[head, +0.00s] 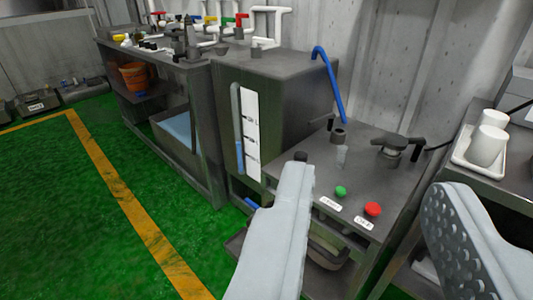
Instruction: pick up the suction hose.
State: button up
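A blue hose with a hooked top (332,85), which looks like the suction hose, stands nearly upright at the back of the grey machine bench (330,165). It is beside the right side of a tall grey tank (285,95). My gripper (368,181) is open, its two pale grey fingers spread wide at the lower part of the head view. Nothing shows between the fingers except the bench behind them. The hose is beyond and above the fingertips, apart from them. Its lower end is near the bench top; how it is seated is unclear.
White cups (488,145) sit on a tray at right. The green floor (60,210) at left is clear.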

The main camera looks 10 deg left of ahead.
aim_at(192, 37)
jog(key=i+j+u, duration=0.15)
jog(key=i+j, duration=0.25)
jog(key=i+j+u, duration=0.2)
jog(key=i+j, duration=0.25)
jog(key=i+j+u, duration=0.15)
jog(key=i+j, duration=0.15)
jog(key=i, duration=0.15)
jog(key=i+j+u, duration=0.15)
jog(key=i+j, duration=0.15)
jog(key=i, duration=0.15)
jog(key=i+j+u, duration=0.15)
jog(key=i, duration=0.3)
jog(key=i+j+u, duration=0.2)
jog(key=i, duration=0.3)
